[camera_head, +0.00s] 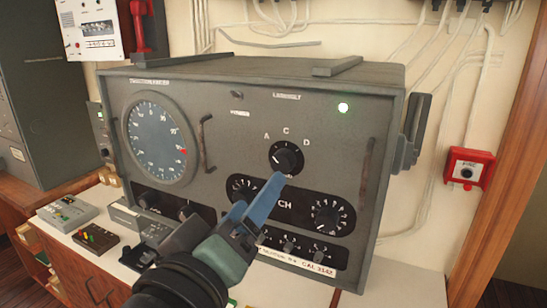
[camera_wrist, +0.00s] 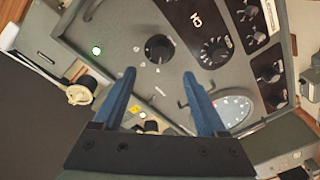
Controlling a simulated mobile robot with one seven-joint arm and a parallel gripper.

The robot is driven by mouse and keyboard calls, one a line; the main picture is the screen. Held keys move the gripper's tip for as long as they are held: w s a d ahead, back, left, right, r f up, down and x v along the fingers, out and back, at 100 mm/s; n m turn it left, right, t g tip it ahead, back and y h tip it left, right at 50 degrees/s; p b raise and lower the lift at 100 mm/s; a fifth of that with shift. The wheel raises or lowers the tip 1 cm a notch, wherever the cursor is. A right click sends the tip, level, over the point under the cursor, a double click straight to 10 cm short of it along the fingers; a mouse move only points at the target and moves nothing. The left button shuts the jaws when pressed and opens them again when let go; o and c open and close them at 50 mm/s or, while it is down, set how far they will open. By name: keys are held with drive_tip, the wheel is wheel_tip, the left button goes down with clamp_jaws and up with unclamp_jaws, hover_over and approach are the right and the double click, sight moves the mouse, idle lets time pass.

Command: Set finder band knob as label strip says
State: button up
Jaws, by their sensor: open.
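The finder band knob (camera_head: 286,158) is a round black knob on the upper right of the grey finder's front panel. The letters A, C and D show around its top. A small white mark on it seems to point left or upper left, but its exact setting is unclear. It also shows in the wrist view (camera_wrist: 158,48), just beyond and between my fingertips. My gripper (camera_head: 258,195) has blue fingers, open and empty, in front of and below the knob, apart from it. A white label strip (camera_head: 304,263) runs along the panel's bottom; I read "CAL 3142", the rest is too small.
A large round dial (camera_head: 160,139) is at the panel's left, with a handle (camera_head: 206,143) beside it. Smaller dials (camera_head: 327,216) sit below the knob. A red fire box (camera_head: 468,168) is on the wall.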

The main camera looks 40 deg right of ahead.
sight(280, 165)
drive_tip(key=p+x, duration=0.2)
drive_tip(key=x, duration=0.6)
drive_tip(key=shift+d+p, duration=0.1)
drive_tip(key=shift+p, duration=0.2)
drive_tip(key=shift+w+d, duration=0.35)
drive_tip(key=shift+d, duration=0.2)
drive_tip(key=shift+f, duration=0.1)
clamp_jaws()
